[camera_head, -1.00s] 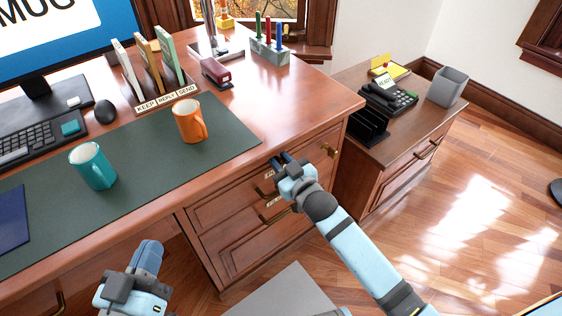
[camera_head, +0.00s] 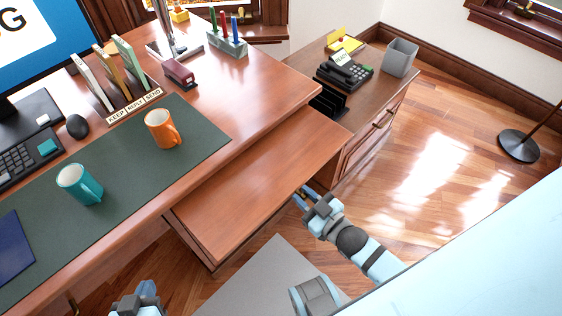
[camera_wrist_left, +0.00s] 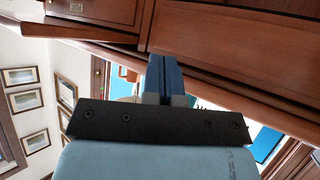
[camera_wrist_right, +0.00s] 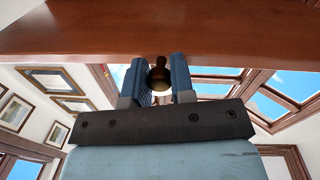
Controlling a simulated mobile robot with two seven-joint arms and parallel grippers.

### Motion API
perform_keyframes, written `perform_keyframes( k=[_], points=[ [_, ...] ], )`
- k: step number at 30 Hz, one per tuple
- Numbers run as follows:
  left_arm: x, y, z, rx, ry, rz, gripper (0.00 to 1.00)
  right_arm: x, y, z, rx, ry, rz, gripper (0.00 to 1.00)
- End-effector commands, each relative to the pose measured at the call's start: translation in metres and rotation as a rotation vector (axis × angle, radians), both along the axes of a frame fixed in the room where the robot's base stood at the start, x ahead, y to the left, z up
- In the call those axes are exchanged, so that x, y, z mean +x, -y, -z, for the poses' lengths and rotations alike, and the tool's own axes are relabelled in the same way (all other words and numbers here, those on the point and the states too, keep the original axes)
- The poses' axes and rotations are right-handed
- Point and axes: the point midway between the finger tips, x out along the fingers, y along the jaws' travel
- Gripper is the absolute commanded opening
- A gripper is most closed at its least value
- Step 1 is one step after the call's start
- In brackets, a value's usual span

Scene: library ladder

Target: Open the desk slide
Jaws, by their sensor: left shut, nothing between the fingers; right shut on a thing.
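The desk slide (camera_head: 255,180), a flat reddish-brown wooden board, sticks out from under the desk top toward me. My left gripper (camera_head: 148,292) is low at the bottom of the head view, shut and empty, apart from the slide. Its closed blue fingers (camera_wrist_left: 165,80) show in the left wrist view.
The desk holds a teal mug (camera_head: 78,184), an orange mug (camera_head: 160,128), a green desk mat (camera_head: 130,185) and a red stapler (camera_head: 180,73). A side cabinet (camera_head: 365,140) with a phone stands to the right. Open wooden floor (camera_head: 430,210) lies right of it.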

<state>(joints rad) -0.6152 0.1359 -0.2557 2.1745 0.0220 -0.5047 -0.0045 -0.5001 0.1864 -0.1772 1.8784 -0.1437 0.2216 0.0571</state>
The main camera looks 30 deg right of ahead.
Motion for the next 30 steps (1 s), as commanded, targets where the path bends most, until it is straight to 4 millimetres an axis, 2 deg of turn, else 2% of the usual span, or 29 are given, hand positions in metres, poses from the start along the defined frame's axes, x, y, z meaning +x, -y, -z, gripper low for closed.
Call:
perform_keyframes(
  k=[1, 3, 9, 15, 24, 25, 26, 30],
  points=[
    [-0.001, -0.001, -0.006, 0.006, -0.007, -0.001, 0.0, -0.013, 0.004, -0.004, -0.001, -0.004, 0.0, 0.0],
    [-0.001, -0.002, -0.006, 0.013, -0.012, -0.002, 0.0, -0.026, 0.009, -0.004, -0.001, -0.003, -0.001, 0.0],
    [-0.003, -0.004, -0.005, 0.026, -0.025, -0.004, 0.0, -0.051, 0.018, -0.002, 0.0, -0.001, -0.001, 0.0],
    [-0.002, -0.004, -0.007, 0.02, -0.025, -0.006, 0.0, -0.059, 0.021, 0.0, 0.001, 0.002, 0.0, 0.0],
    [-0.002, -0.004, -0.005, 0.019, -0.027, -0.007, 0.0, -0.059, 0.021, 0.0, 0.001, 0.002, 0.0, 0.0],
    [-0.002, -0.004, -0.005, 0.019, -0.027, -0.007, 0.0, -0.059, 0.021, 0.0, 0.001, 0.002, 0.0, 0.27],
    [-0.002, -0.004, -0.005, 0.019, -0.027, -0.007, 0.0, -0.059, 0.021, 0.0, 0.001, 0.002, 0.0, 0.34],
    [-0.002, -0.004, -0.005, 0.019, -0.027, -0.007, 0.0, -0.058, 0.021, 0.0, 0.001, 0.002, 0.0, 0.34]
  ],
)
